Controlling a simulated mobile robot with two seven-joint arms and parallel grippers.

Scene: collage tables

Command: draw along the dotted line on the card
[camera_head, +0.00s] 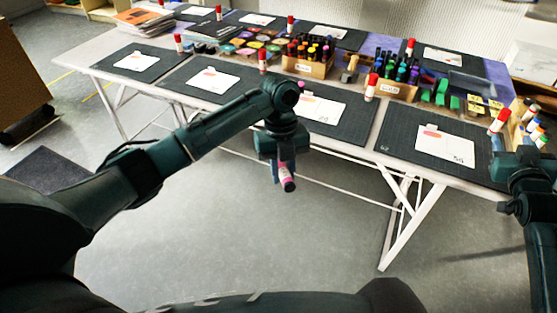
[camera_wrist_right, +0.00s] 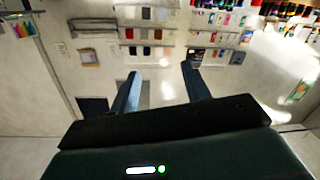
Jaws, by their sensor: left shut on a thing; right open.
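My left gripper (camera_head: 283,164) is shut on a pink and white marker (camera_head: 287,180). It holds the marker tilted, in front of the near table edge over the floor. A white card (camera_head: 321,110) with a reddish shape lies on a dark mat behind my left arm, which partly covers it. Another white card (camera_head: 446,145) lies on the right-hand mat. No dotted line can be made out at this size. My right gripper (camera_wrist_right: 163,82) is open and empty in the right wrist view; its arm shows at the head view's right edge.
The white table (camera_head: 235,102) holds several dark mats (camera_head: 400,137) with cards. Red-and-white glue sticks (camera_head: 371,87) stand between them. A box of markers (camera_head: 308,68), a dark-bottle rack and stamp pads (camera_head: 243,43) stand along the middle. The floor before the table is clear.

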